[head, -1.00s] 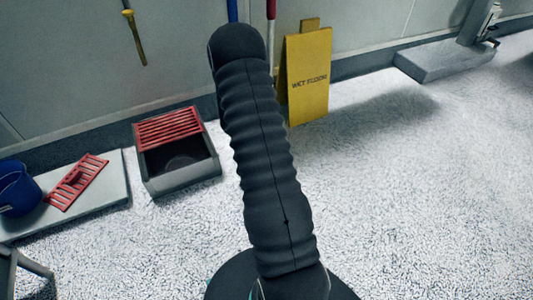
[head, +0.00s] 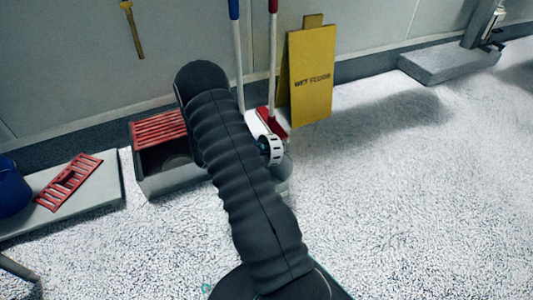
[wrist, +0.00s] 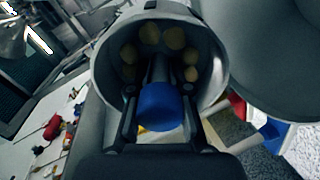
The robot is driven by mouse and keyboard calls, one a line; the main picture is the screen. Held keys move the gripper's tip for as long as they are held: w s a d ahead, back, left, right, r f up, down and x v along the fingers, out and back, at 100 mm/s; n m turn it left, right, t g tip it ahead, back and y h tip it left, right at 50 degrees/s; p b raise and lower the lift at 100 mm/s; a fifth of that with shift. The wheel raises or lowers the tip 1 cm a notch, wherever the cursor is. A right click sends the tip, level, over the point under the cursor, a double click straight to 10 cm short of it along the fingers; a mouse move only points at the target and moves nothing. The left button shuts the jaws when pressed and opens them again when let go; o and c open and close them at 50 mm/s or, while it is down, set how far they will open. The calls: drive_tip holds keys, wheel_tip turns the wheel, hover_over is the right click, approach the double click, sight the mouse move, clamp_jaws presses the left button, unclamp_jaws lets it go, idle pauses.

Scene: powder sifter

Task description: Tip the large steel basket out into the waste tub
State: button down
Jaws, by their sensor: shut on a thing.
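In the wrist view my gripper (wrist: 160,127) has its two dark fingers closed on either side of a blue handle (wrist: 158,104). The handle appears to belong to the round grey steel basket (wrist: 212,60) just beyond the fingers. Several tan round lumps show inside its rim. The basket's far side and bottom are hidden. In the head view my dark sleeved arm hides the gripper and most or all of the basket. I cannot pick out the waste tub with certainty.
A grey box (head: 172,184) with a red grate stands by the wall, partly behind my arm. A blue bucket (head: 12,190) and a red rack (head: 68,183) are at the left. A yellow wet-floor sign (head: 312,80) stands behind. Open floor lies to the right.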

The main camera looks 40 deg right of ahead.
drive_tip(key=h, duration=0.2)
drive_tip(key=g+h, duration=0.1)
drive_tip(key=h, duration=0.1)
drive_tip(key=shift+f, duration=0.35)
drive_tip(key=shift+g+h, duration=0.4)
drive_tip(key=shift+h, duration=0.8)
